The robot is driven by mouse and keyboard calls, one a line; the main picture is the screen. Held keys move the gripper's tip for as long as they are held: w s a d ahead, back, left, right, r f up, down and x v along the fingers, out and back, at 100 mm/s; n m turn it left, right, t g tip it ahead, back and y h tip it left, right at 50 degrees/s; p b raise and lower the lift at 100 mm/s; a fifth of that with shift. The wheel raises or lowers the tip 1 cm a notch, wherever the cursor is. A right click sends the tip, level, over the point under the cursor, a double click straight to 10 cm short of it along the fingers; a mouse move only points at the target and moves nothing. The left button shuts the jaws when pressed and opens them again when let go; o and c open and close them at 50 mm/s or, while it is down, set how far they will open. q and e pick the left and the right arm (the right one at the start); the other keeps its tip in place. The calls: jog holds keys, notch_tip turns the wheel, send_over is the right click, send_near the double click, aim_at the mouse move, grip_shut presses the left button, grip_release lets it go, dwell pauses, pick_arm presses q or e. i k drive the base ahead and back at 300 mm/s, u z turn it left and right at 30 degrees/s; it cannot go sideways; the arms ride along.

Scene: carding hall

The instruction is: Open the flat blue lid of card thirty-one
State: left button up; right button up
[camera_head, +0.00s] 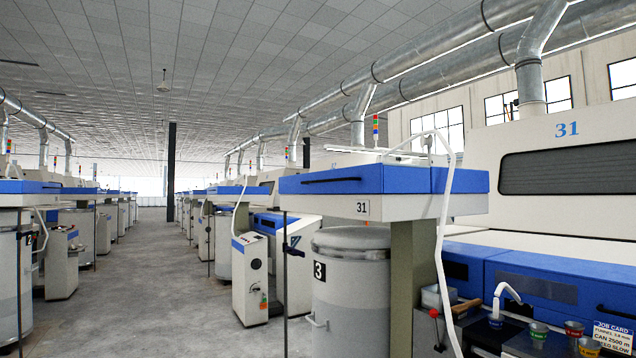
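Card thirty-one is the large pale machine (585,170) at the right, with a blue 31 on its upper front. Its coiler table carries a flat blue lid (400,180) with a dark bar handle (332,179) on its front face. A small 31 plate (362,207) is fixed just below the lid. The lid lies level and looks closed. A white hose (447,190) arches over it and hangs down in front of its right part. Neither of my grippers is in view.
A grey can (350,280) marked 3 stands under the lid. At the lower right are several small tins (538,331), a white pump spout (508,293), a wooden handle (466,306) and a job card (612,333). The aisle floor (150,270) is clear.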

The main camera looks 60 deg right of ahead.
aim_at(380, 177)
jog(key=z, duration=0.35)
jog(key=i, duration=2.1)
jog(key=z, duration=1.45)
jog(key=i, duration=1.05)
jog(key=z, duration=1.3)
jog(key=i, duration=0.25)
jog(key=z, duration=0.25)
